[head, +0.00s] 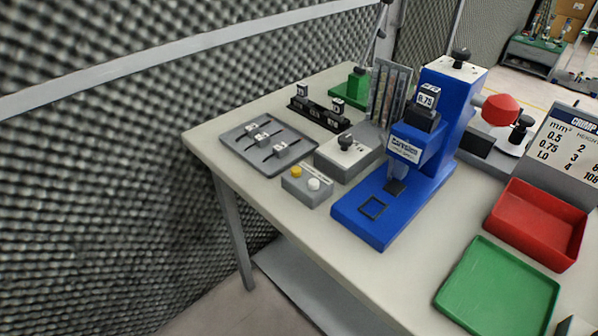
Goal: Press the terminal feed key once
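A small grey box (305,190) with two round buttons stands on the table, left of the blue press. Its yellow button (296,171) is at the back left and its white button (314,184) at the front right. The box's label is too small to read, so I cannot tell which button is the feed key. The blue press (440,150) stands upright with a small block marked 0.75 on its head and a red knob (500,110) at its right. Neither of my grippers shows in the head view.
A grey block with a black knob (347,143) stands behind the button box. A grey slider plate (267,143) lies to the left. A red tray (538,222), a green tray (498,288) and a printed chart (568,140) are at the right. The front table strip (370,270) is clear.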

